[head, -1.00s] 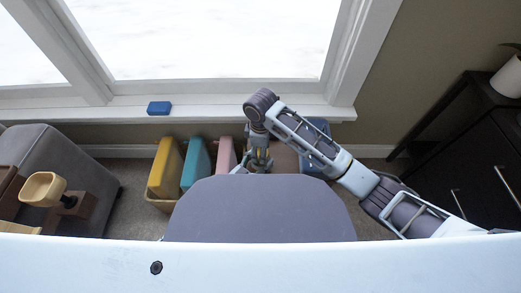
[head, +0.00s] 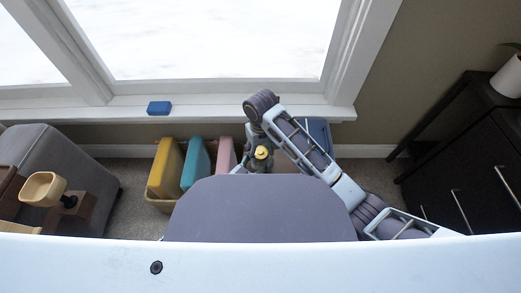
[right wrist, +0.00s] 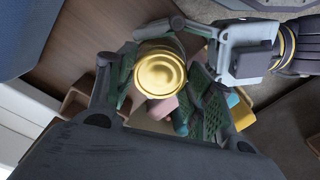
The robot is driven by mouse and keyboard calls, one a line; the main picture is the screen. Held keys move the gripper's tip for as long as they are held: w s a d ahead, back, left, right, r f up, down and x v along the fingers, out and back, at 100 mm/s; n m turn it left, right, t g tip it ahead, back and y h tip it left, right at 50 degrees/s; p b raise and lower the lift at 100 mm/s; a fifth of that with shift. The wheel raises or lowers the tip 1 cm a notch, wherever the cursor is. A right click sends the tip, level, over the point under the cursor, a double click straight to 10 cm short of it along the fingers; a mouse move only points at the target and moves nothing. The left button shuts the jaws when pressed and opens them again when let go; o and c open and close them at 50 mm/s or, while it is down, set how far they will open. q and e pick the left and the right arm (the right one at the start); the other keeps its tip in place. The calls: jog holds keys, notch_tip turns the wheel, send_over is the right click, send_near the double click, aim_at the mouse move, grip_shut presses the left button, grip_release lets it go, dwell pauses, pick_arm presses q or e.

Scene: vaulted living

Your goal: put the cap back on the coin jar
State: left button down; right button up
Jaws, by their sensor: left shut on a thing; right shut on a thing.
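A round gold cap (right wrist: 160,74) sits between the green-padded fingers of my right gripper (right wrist: 163,88) in the right wrist view, its ringed top facing the camera. In the head view the yellow cap (head: 262,152) shows small at the end of my right arm, just beyond the dark grey rounded surface. My right gripper is shut on it. My left gripper (right wrist: 185,45) comes in from the upper right of the wrist view, with its fingers close around the cap's far side. What it grips is hidden behind the cap. I cannot make out the coin jar.
A bin (head: 160,204) holds yellow, teal and pink upright slabs on the floor by the window. A blue block (head: 159,108) lies on the sill. A grey seat (head: 65,160) stands left and a black cabinet (head: 470,170) right. Carpet shows between them.

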jog(key=m, duration=0.6)
jog(key=shift+m, duration=0.4)
jog(key=o, duration=1.1)
jog(key=shift+o, duration=0.2)
jog(key=shift+r, duration=1.1)
jog(key=shift+w+a+r, duration=0.1)
jog(key=shift+w+r, duration=0.1)
jog(key=shift+r, duration=0.7)
jog(key=shift+s+r, duration=0.2)
